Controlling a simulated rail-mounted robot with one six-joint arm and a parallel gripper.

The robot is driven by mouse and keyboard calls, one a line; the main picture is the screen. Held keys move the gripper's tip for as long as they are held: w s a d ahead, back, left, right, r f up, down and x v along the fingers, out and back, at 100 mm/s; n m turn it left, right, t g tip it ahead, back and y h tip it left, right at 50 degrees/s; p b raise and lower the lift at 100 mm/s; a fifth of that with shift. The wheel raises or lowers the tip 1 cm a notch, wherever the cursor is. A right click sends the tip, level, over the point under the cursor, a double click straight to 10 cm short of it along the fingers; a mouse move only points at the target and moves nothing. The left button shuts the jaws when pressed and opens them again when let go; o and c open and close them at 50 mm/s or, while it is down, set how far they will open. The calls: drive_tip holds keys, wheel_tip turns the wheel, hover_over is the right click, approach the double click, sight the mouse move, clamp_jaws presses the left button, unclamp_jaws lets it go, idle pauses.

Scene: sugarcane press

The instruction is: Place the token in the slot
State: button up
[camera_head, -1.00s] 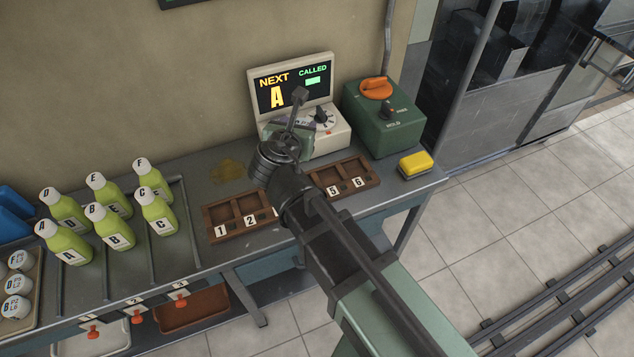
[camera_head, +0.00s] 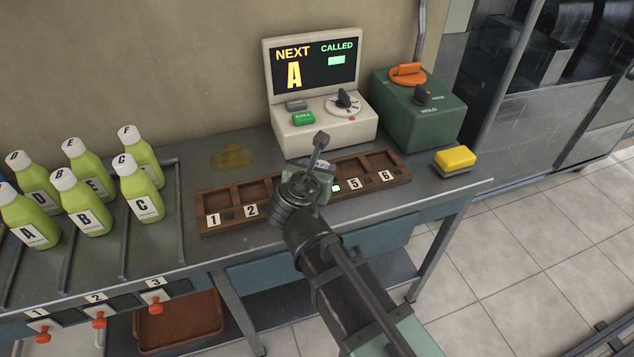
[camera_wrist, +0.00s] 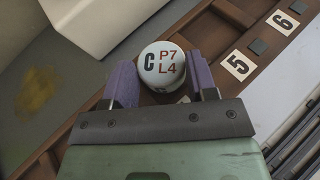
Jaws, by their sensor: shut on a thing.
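The token (camera_wrist: 162,62) is a white round piece marked C, P7 and L4. In the wrist view my gripper (camera_wrist: 163,84) is shut on it, with a purple finger on each side. The token's face shows; its underside is hidden. The wooden slot rack (camera_head: 236,232) lies along the table with numbered compartments. Labels 1, 2, 5 and 6 show in the head view; my arm covers the middle ones. My gripper (camera_head: 318,168) is over the rack's middle, left of label 5. I cannot tell whether the token touches the rack.
A cream console (camera_head: 330,138) behind the rack shows NEXT A and CALLED, with a green CALL button and a dial. A green box (camera_head: 425,120) and a yellow sponge (camera_head: 455,158) stand at right. Labelled green bottles (camera_head: 140,190) stand in lanes at left.

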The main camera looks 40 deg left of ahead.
drive_tip(key=shift+r, duration=0.1)
drive_tip(key=o, duration=0.5)
drive_tip(key=shift+f, duration=0.2)
drive_tip(key=o, duration=0.4)
drive_tip(key=shift+r, duration=0.15)
